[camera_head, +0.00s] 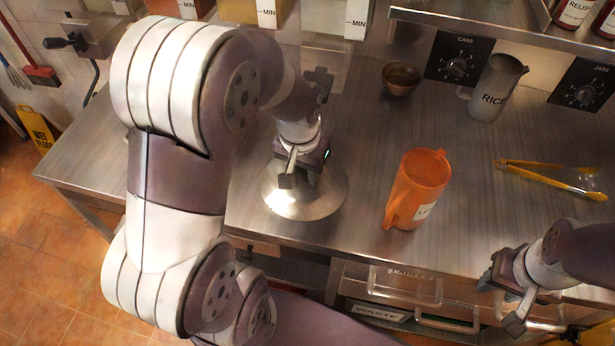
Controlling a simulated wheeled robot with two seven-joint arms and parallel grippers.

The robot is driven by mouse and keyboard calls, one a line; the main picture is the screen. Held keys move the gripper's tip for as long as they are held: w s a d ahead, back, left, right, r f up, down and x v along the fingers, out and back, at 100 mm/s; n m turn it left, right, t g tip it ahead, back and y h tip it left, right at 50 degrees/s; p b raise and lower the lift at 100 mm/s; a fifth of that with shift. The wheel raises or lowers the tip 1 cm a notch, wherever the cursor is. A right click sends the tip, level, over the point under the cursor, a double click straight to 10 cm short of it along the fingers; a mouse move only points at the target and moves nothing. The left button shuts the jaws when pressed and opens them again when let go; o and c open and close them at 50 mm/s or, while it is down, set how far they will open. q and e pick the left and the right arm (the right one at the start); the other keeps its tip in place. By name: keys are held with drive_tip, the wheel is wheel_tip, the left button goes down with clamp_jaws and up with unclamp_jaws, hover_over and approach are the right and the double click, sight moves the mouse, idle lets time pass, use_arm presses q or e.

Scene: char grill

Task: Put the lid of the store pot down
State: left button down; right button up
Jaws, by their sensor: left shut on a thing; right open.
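A round shiny metal lid (322,203) is at the counter's front edge, left of the orange jug. My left gripper (294,178) is over its middle and shut on it; the fingers hide the knob. I cannot tell whether the lid touches the counter or a pot beneath it. My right gripper (500,300) is open and empty in front of the counter at the lower right. No store pot can be made out for sure.
The steel counter (365,150) carries an orange jug (420,185), a small copper bowl (400,78), a grey RICE jug (495,90) and yellow tongs (550,180). Drawers (405,285) are below. Clear counter lies behind the orange jug.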

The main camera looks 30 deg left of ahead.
use_arm(q)
drive_tip(key=shift+w+a+f, duration=0.2)
drive_tip(key=shift+w+f, duration=0.2)
drive_tip(key=shift+w, duration=0.25)
drive_tip(key=shift+w+a+f, duration=0.2)
drive_tip(key=shift+w+f, duration=0.2)
drive_tip(key=shift+w, duration=0.2)
drive_tip(key=shift+f, duration=2.1)
drive_tip(key=c, duration=0.8)
unclamp_jaws()
drive_tip(key=shift+a, duration=0.1)
drive_tip(key=shift+o, duration=0.2)
drive_tip(key=r, duration=0.3)
drive_tip(key=s+r, duration=0.1)
drive_tip(key=r, duration=0.7)
drive_tip(key=shift+s+r+p, duration=0.15)
drive_tip(key=shift+s+p, duration=0.05)
drive_tip(key=shift+p, duration=0.1)
drive_tip(key=shift+s+d+r, duration=0.2)
drive_tip(key=shift+r, duration=0.05)
hover_over(310, 212)
drive_tip(key=shift+m, duration=0.4)
drive_tip(key=f, duration=0.3)
drive_tip(key=s+f, duration=0.1)
drive_tip(key=f, duration=0.1)
drive_tip(key=shift+w, duration=0.15)
